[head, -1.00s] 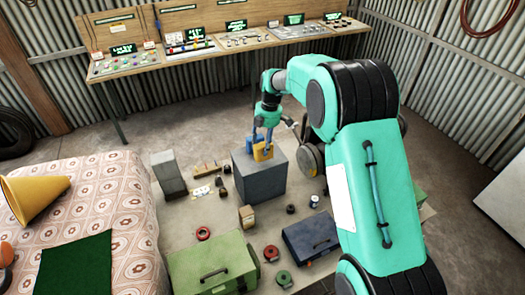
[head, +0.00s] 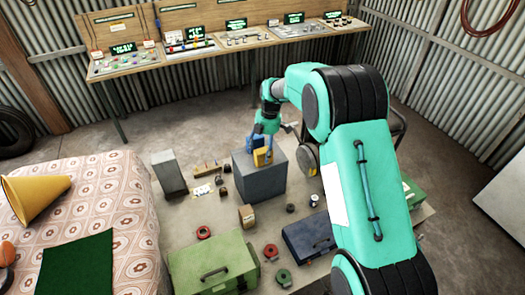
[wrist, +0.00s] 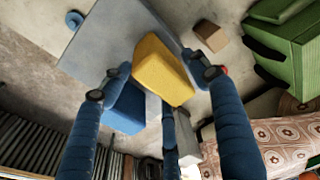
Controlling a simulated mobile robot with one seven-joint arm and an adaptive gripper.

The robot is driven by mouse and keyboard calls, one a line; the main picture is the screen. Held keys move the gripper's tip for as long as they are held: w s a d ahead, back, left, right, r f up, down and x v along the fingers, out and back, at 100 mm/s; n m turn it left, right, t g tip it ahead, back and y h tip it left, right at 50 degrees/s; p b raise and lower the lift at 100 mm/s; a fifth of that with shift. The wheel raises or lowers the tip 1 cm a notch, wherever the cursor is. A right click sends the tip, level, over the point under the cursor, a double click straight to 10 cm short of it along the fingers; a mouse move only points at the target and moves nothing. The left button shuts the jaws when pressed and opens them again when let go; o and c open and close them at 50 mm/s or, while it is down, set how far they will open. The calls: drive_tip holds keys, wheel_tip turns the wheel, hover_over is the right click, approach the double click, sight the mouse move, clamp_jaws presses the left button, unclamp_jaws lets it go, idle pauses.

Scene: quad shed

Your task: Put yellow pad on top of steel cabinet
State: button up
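The yellow pad (head: 262,157) is at the top of the grey steel cabinet (head: 260,183), beside a blue block (head: 255,142). My gripper (head: 263,150) points down from above, with its fingers around the pad. In the wrist view the yellow pad (wrist: 162,70) is between the two fingertips (wrist: 158,62), which appear to touch its sides. The blue block (wrist: 127,110) is close beside it, over the grey cabinet top (wrist: 95,50). The pad's underside is hidden, so I cannot tell for certain whether it rests on the cabinet.
A green toolbox (head: 212,265), a dark blue toolbox (head: 308,237), a small tan box (head: 246,216) and several tape rolls lie around the cabinet. A grey upright box (head: 168,173) stands to the left. A workbench (head: 220,45) runs along the back wall.

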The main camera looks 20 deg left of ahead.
drive_tip(key=shift+r, duration=0.1)
wheel_tip(320, 180, up, 12)
drive_tip(key=w+d+b, duration=0.1)
drive_tip(key=shift+w, duration=0.15)
idle(0.6)
drive_tip(key=shift+d, duration=0.15)
idle(0.7)
